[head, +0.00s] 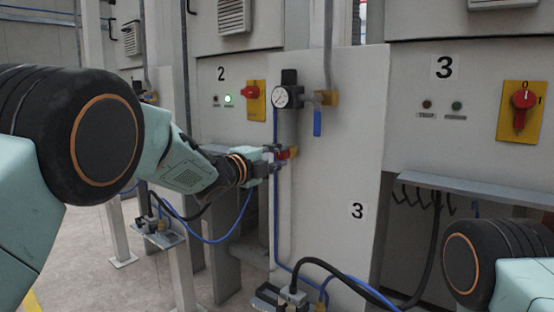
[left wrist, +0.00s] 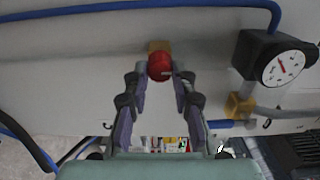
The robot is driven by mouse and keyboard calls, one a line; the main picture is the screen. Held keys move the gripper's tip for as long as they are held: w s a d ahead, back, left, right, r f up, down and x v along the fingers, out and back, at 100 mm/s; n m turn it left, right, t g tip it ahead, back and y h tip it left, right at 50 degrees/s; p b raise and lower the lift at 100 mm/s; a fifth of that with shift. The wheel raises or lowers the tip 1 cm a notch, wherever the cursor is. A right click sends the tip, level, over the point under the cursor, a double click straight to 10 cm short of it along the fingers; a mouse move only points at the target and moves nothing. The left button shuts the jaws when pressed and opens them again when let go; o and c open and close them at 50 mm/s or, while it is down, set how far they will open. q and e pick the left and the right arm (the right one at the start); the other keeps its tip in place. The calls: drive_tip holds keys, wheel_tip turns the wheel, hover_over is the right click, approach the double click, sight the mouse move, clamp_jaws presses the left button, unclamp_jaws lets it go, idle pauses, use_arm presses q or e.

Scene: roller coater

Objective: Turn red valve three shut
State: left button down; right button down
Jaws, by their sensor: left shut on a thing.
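The red valve (head: 283,154) is on the narrow grey panel marked 3, below the pressure gauge, on a brass fitting. My left gripper (head: 272,161) reaches it from the left at the panel's edge. In the left wrist view the red valve (left wrist: 160,67) sits between the two fingertips of my left gripper (left wrist: 161,75), which are closed on it. The brass fitting (left wrist: 158,46) shows just behind it. My right gripper is out of view; only part of my right arm shows at the lower right.
A pressure gauge (head: 288,97) and a blue-handled valve (head: 317,122) are above the red valve. Blue hose (head: 277,225) runs down the panel. Red rotary switches on yellow plates (head: 255,100) are on cabinets 2 and 3. A grey ledge (head: 470,188) juts out at right.

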use_arm(q)
drive_tip(key=c, duration=1.1)
unclamp_jaws()
drive_tip(key=shift+w, duration=0.1)
drive_tip(key=v, duration=1.2)
